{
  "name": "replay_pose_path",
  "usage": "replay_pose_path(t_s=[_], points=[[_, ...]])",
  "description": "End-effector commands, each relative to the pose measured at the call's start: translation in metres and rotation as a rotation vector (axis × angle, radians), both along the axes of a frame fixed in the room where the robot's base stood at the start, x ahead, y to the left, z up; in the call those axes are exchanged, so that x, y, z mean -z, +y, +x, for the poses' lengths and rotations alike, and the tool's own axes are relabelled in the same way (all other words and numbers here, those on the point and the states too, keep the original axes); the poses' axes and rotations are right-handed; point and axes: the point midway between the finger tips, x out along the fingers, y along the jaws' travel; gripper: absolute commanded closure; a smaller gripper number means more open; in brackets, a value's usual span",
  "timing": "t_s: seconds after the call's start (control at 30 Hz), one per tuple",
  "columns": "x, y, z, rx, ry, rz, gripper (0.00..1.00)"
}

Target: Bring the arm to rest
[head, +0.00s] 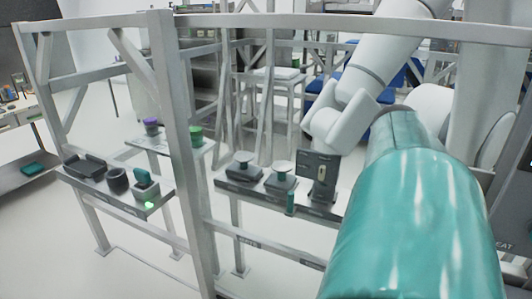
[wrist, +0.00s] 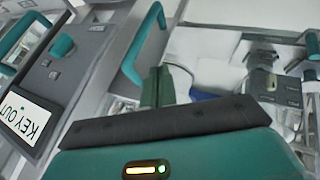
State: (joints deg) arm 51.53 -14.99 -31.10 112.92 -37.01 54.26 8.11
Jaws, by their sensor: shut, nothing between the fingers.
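My gripper (wrist: 158,86) shows in the wrist view, its two green fingers together and empty above the dark edge of its teal housing. A teal loop handle (wrist: 131,62) stands just behind and to the left of the fingertips; I cannot tell the gap between them. In the head view my teal arm link (head: 415,225) fills the lower right, and the gripper itself is out of sight there.
The wrist view shows a grey panel (wrist: 80,68) with a teal knob (wrist: 62,45) and a "KEY OUT" sign (wrist: 27,118). The head view shows a metal frame (head: 183,150), a left shelf (head: 125,200) with dark items, and a middle shelf (head: 240,191) with devices.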

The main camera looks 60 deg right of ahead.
Motion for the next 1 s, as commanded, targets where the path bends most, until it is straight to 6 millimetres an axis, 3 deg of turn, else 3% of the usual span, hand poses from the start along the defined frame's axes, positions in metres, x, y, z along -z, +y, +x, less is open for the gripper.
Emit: replay_pose_path(t_s=[0.23, 0.33, 0.47, 0.57, 0.67, 0.8, 0.87, 1.0], points=[[-0.001, 0.002, 0.001, 0.000, 0.000, 0.000, 1.00], [0.001, 0.004, 0.012, -0.023, -0.009, 0.002, 1.00], [0.008, 0.015, 0.062, -0.135, -0.048, 0.014, 1.00], [0.017, 0.038, 0.120, -0.274, -0.095, 0.035, 1.00], [0.025, 0.072, 0.181, -0.426, -0.145, 0.062, 1.00], [0.036, 0.138, 0.252, -0.636, -0.208, 0.109, 1.00], [0.041, 0.171, 0.278, -0.726, -0.233, 0.133, 1.00], [0.052, 0.257, 0.321, -0.941, -0.278, 0.193, 1.00]])
